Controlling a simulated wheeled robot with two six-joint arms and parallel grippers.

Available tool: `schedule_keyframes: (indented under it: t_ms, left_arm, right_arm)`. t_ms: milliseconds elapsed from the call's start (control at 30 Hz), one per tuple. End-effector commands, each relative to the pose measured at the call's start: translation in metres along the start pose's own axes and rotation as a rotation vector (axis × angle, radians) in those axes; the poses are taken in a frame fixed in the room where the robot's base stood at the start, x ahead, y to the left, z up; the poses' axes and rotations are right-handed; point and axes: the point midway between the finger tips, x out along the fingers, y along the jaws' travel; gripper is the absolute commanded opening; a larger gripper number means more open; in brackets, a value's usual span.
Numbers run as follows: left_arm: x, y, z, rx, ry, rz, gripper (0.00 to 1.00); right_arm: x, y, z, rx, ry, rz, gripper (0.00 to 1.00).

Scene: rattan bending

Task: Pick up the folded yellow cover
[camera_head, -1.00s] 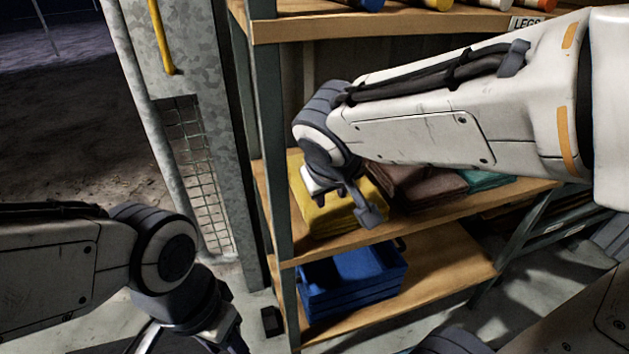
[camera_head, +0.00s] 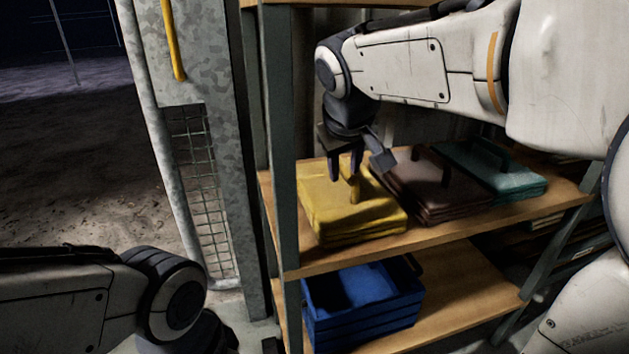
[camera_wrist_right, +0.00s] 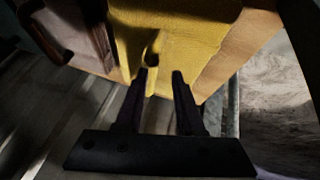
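The folded yellow cover (camera_head: 335,218) lies flat on the middle shelf, at its left end, with a yellow strap handle (camera_head: 354,187) standing up on top. My right gripper (camera_head: 347,172) is just above the cover, fingers pointing down, close to the handle. In the right wrist view the cover (camera_wrist_right: 185,40) fills the top middle. There the right fingertips (camera_wrist_right: 161,74) are apart, with the handle (camera_wrist_right: 152,82) showing in the gap, nearer the left finger. I cannot tell whether they touch. My left arm shows at the lower left, its fingers out of view.
A folded brown cover (camera_head: 432,190) with a handle lies right beside the yellow one, then a teal cover (camera_head: 505,178). A blue crate (camera_head: 365,325) stands on the shelf below. The shelf's metal post (camera_head: 287,190) stands close on the left, and another shelf is above.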

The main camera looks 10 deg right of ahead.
Motion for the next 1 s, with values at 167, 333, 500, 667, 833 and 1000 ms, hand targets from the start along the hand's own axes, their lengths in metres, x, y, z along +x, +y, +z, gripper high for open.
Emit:
schedule_keyframes:
  t_ms: [167,333,500,667,833,1000]
  left_arm:
    - [-0.006,0.001,0.000,0.000,0.000,0.000,0.50]
    - [-0.009,0.001,0.000,0.000,0.000,0.000,0.50]
    - [0.012,-0.001,0.001,0.000,-0.001,0.000,0.50]
    - [0.023,-0.002,0.002,0.000,-0.001,0.000,0.50]
    - [0.023,-0.002,0.001,0.000,0.000,0.000,0.50]
    - [0.023,-0.002,0.001,0.000,0.000,0.000,0.50]
  right_arm:
    - [0.011,0.010,-0.017,0.001,-0.001,0.001,0.37]
    - [0.017,0.014,-0.025,0.001,-0.002,0.000,0.37]
    - [0.050,0.014,-0.025,0.001,-0.002,0.000,0.37]
    - [0.068,0.015,-0.026,0.000,0.000,0.000,0.37]
    - [0.070,0.015,-0.028,0.000,0.001,0.000,0.37]
    - [0.070,0.015,-0.028,0.000,0.001,0.000,0.26]
